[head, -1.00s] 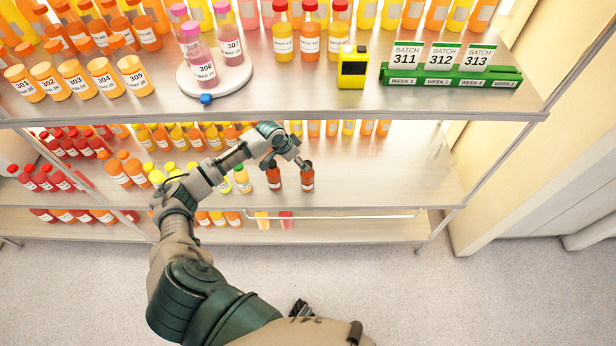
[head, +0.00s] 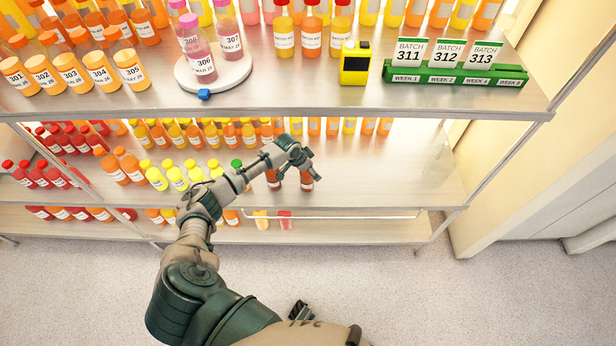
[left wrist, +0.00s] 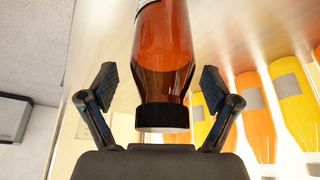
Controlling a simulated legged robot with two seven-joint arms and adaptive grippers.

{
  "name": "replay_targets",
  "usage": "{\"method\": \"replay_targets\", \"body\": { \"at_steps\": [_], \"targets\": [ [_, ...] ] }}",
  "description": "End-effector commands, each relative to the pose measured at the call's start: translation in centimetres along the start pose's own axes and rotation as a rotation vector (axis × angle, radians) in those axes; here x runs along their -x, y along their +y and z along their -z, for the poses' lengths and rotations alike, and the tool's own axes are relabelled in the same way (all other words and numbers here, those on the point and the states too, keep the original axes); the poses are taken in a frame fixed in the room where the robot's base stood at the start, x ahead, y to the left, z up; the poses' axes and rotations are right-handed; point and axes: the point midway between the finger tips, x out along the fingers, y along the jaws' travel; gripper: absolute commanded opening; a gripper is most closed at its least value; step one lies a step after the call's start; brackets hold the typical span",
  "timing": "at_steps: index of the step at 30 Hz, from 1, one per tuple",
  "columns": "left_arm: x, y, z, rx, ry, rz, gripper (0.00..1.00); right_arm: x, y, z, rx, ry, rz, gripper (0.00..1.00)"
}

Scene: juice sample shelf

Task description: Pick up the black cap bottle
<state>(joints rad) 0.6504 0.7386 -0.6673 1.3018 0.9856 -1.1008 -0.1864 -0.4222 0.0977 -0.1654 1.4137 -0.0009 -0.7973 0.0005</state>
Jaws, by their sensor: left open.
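Two red-brown bottles stand side by side near the front of the middle shelf in the head view, a left one (head: 273,180) and a right one (head: 306,182). My left gripper (head: 301,165) is over their tops and hides their caps there. In the left wrist view, an amber bottle (left wrist: 165,55) with a black cap (left wrist: 162,117) appears upside down in the picture. Its capped end lies between the two spread fingers of my left gripper (left wrist: 160,88), with visible gaps on both sides.
Yellow and green-capped bottles (head: 177,178) stand left of my forearm on the middle shelf (head: 400,180). The upper shelf's front edge (head: 350,115) lies above my gripper. The middle shelf is clear to the right of the brown bottles.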

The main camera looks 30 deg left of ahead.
Motion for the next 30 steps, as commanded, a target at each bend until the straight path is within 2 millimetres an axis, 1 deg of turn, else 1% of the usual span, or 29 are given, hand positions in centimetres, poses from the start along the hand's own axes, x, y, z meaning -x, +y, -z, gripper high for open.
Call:
{"method": "replay_targets", "body": {
  "at_steps": [1,2,3,5,6,8,9,10,16,19,21,23,27,30],
  "targets": [
    [0.0,0.0,0.0,0.000,0.000,0.000,0.86,0.0,0.0,0.0,0.000,0.000,0.000,0.40],
    [0.0,0.0,0.0,0.000,0.000,0.000,0.78,0.0,0.0,0.0,0.000,0.000,0.000,0.40],
    [0.0,0.0,0.0,0.000,0.000,0.000,0.68,0.0,0.0,0.0,0.000,-0.001,0.000,0.40],
    [0.0,0.0,0.0,0.000,0.000,0.000,0.53,-0.1,0.0,0.0,0.000,-0.002,0.000,0.40],
    [0.0,0.0,0.0,0.000,0.000,0.000,0.43,-0.1,0.0,0.0,0.000,-0.001,0.000,0.40],
    [0.0,0.0,0.0,0.000,-0.001,0.000,0.28,-0.1,0.0,0.1,0.000,-0.001,0.000,0.40],
    [0.0,0.0,0.0,0.000,-0.001,0.000,0.18,-0.1,0.0,0.0,0.000,-0.001,0.000,0.40],
    [0.0,0.0,0.0,0.000,-0.001,0.000,0.12,-0.1,0.0,0.0,0.000,-0.001,0.000,0.40],
    [0.1,0.0,0.1,0.000,-0.001,0.001,0.11,0.0,0.0,0.0,0.000,-0.001,0.000,0.40],
    [0.7,0.0,0.4,-0.001,0.002,0.001,0.11,0.1,0.0,0.1,0.000,0.002,0.000,0.40],
    [1.8,0.0,0.9,-0.001,0.003,0.002,0.11,0.0,0.0,0.0,0.000,0.004,0.000,0.40],
    [3.0,-0.1,1.4,-0.002,0.005,0.003,0.11,-0.7,-0.1,-0.8,0.002,-0.005,0.002,0.40],
    [5.8,-0.1,2.7,-0.002,0.006,0.002,0.11,-1.2,-0.2,-1.8,0.003,-0.008,0.002,0.40],
    [7.5,-0.1,3.4,-0.002,0.004,0.003,0.11,-1.6,-0.2,-2.4,0.004,-0.011,0.002,0.40]
  ]
}}
